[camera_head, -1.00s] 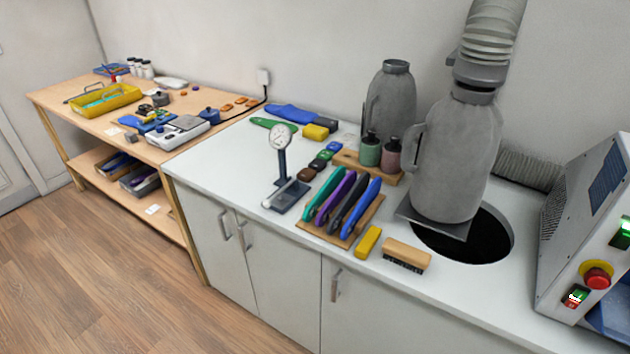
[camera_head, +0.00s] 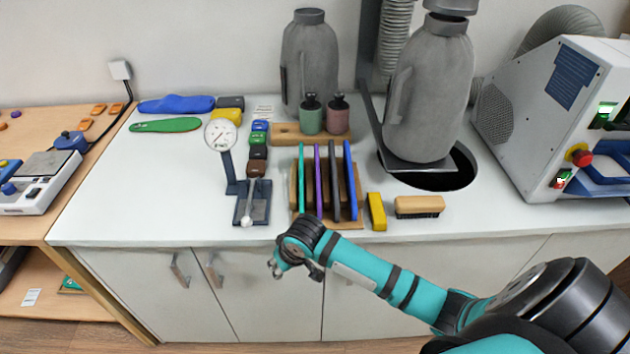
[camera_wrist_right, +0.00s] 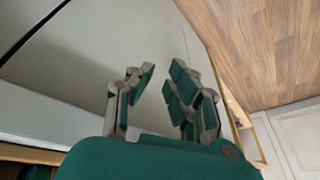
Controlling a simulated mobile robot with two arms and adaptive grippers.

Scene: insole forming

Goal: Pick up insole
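A blue insole (camera_head: 176,104) and a green insole (camera_head: 165,125) lie flat at the back left of the white counter (camera_head: 120,190). Several more insoles, teal, purple, dark grey and blue (camera_head: 350,180), stand on edge in a wooden rack (camera_head: 294,206) in the middle. My right gripper (camera_head: 277,265) is in front of the counter's front edge, below and left of the rack. In the right wrist view its fingers (camera_wrist_right: 155,92) are spread apart with nothing between them. My left gripper is not in view.
A dial gauge on a stand (camera_head: 222,135) is left of the rack. A yellow block (camera_head: 377,211) and a brush (camera_head: 419,206) lie right of it. A grey bottle-shaped form (camera_head: 430,95) stands by a dark hole. A machine (camera_head: 545,100) is at right.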

